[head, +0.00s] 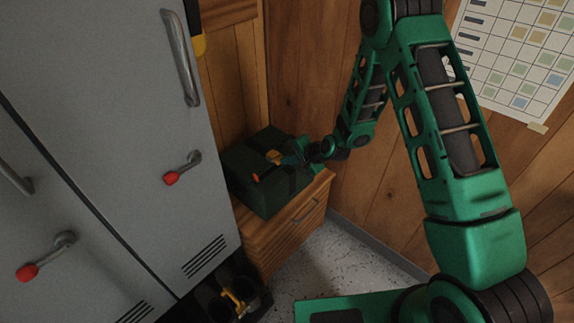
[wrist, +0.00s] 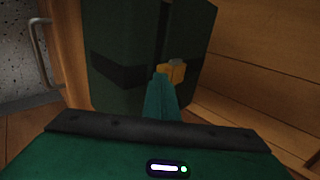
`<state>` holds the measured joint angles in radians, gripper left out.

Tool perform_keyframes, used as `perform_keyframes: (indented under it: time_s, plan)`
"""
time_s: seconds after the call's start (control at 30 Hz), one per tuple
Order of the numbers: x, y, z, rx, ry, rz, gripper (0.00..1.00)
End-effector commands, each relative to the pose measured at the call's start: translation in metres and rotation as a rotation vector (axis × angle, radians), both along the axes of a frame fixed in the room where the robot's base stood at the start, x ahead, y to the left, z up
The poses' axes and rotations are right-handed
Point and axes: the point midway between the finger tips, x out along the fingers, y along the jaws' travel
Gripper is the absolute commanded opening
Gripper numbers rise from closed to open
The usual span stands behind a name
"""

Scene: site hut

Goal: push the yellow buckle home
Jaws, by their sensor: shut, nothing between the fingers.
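The yellow buckle (head: 274,157) is on a dark green case (head: 262,204), which has a dark strap around it. In the wrist view the buckle (wrist: 178,72) is a small yellow block with a grey piece at its upper right. My gripper (head: 288,158) reaches the case from the right. In the wrist view its closed green fingers (wrist: 162,80) end at the buckle's lower left edge, with nothing held. The tips look very near or touching the buckle; I cannot tell which. They hide part of it. How deep the buckle sits is not clear.
The case stands on a wooden drawer cabinet (head: 288,237). A grey locker (head: 130,110) with red-knobbed handles stands close on the left. A wood-panelled wall (head: 305,75) rises behind. Black boots (head: 232,300) are on the floor.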

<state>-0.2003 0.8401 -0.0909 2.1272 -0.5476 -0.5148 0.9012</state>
Motion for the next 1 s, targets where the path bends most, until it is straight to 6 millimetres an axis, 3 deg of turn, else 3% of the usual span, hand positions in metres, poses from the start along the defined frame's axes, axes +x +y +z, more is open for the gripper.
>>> perform_keyframes:
  time_s: [0.4, 0.67, 1.0]
  plan:
    - [0.001, -0.001, 0.0, -0.002, -0.005, -0.001, 0.0]
    - [-0.02, -0.016, 0.0, 0.0, 0.0, 0.007, 0.0]
    - [-0.058, -0.047, 0.047, 0.0, -0.003, 0.013, 0.0]
